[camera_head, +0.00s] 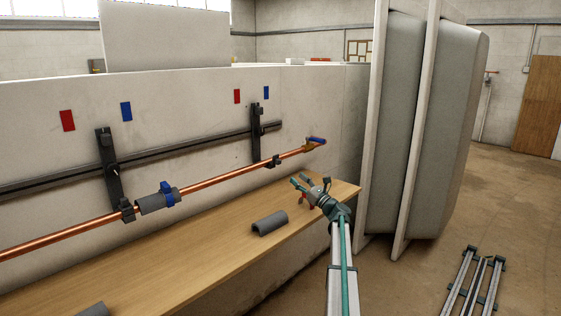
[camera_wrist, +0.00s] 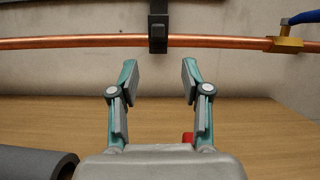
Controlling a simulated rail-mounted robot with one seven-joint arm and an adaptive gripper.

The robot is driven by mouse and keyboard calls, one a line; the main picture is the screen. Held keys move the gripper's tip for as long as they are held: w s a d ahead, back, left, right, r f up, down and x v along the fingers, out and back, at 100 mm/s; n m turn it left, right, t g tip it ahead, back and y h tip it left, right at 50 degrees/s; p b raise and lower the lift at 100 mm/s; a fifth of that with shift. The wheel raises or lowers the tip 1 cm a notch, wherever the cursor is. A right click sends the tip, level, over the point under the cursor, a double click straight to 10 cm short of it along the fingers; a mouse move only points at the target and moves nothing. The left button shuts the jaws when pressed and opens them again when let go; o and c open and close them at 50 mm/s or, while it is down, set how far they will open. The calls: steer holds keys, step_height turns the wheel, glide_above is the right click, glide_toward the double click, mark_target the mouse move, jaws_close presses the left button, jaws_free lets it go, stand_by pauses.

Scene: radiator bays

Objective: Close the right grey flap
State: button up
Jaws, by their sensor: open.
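A dark grey clip (camera_head: 272,161) sits on the copper pipe (camera_head: 215,181) below the right wall bracket (camera_head: 256,125). The same dark clip shows straight ahead in the wrist view (camera_wrist: 158,38), on the pipe and beyond my fingertips. I cannot tell which part of it is the flap or whether it is closed. A second dark clip (camera_head: 127,210) is at the left bracket (camera_head: 110,165). My gripper (camera_head: 312,184) is open and empty above the bench, to the right of the right clip. Its two fingers (camera_wrist: 160,72) are apart, short of the pipe.
A blue-handled valve (camera_head: 315,142) ends the pipe on the right. A grey sleeve with a blue clip (camera_head: 158,200) is on the pipe. A grey half-sleeve (camera_head: 270,222) lies on the wooden bench (camera_head: 200,265). Tall grey panels (camera_head: 400,130) stand right of my arm.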

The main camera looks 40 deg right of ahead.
mark_target(280, 163)
steer(key=shift+m, duration=0.3)
steer(key=x, duration=1.3)
steer(key=shift+s+a, duration=0.1)
steer(key=c, duration=0.9)
steer(key=shift+r, duration=0.1)
steer(key=shift+r+p, duration=0.1)
steer(key=shift+p, duration=0.35)
